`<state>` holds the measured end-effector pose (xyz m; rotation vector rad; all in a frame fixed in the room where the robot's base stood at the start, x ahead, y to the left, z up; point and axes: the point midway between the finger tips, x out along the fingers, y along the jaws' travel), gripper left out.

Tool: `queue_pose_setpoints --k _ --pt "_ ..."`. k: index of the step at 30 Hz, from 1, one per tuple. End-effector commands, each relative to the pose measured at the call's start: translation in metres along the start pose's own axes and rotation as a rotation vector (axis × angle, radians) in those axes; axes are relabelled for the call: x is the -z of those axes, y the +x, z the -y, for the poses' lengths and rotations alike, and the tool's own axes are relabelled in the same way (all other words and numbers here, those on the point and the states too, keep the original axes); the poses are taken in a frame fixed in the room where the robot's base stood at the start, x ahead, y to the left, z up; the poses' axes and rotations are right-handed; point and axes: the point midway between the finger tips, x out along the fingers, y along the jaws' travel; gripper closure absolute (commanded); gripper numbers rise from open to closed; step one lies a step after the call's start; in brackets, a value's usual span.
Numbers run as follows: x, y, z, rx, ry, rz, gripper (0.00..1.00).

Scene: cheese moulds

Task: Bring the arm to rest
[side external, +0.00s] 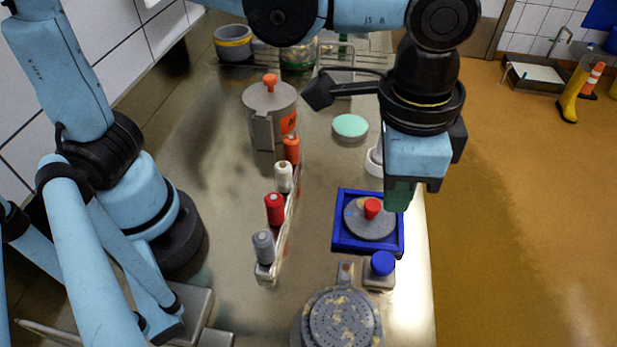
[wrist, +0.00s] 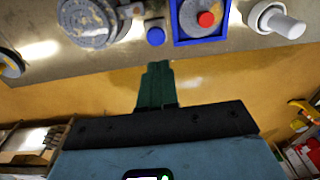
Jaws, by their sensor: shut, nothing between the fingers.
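My gripper (side external: 398,197) hangs fingers down over the right edge of the steel counter (side external: 215,150) in the side external view. Its dark green fingers are together with nothing between them. In the wrist view my gripper (wrist: 158,66) shows its shut fingers over the orange floor, just off the counter edge. A blue tray (side external: 340,240) holding a grey disc (side external: 358,226) with a red knob (side external: 372,207) sits below and to the left of the fingers. The disc also shows in the wrist view (wrist: 190,22). The fingers look clear of the tray.
The floor (side external: 500,230) beside the counter is clear.

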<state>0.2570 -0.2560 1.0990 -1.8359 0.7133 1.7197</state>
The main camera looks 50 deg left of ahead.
Motion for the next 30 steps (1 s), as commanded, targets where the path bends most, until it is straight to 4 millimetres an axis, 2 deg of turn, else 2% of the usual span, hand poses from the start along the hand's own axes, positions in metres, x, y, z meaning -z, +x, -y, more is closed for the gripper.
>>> queue_pose_setpoints --k 8,15,18,22,26,30 --pt "-0.039 0.001 0.091 0.029 -0.260 -0.181 1.00" --pt "-0.095 0.010 0.160 0.111 -0.510 -0.363 1.00" --pt "-0.118 0.015 0.181 0.155 -0.599 -0.428 1.00" --pt "-0.140 0.020 0.198 0.204 -0.681 -0.490 1.00" --pt "-0.152 0.023 0.206 0.233 -0.723 -0.521 1.00" --pt "-0.155 0.024 0.209 0.241 -0.732 -0.530 1.00"
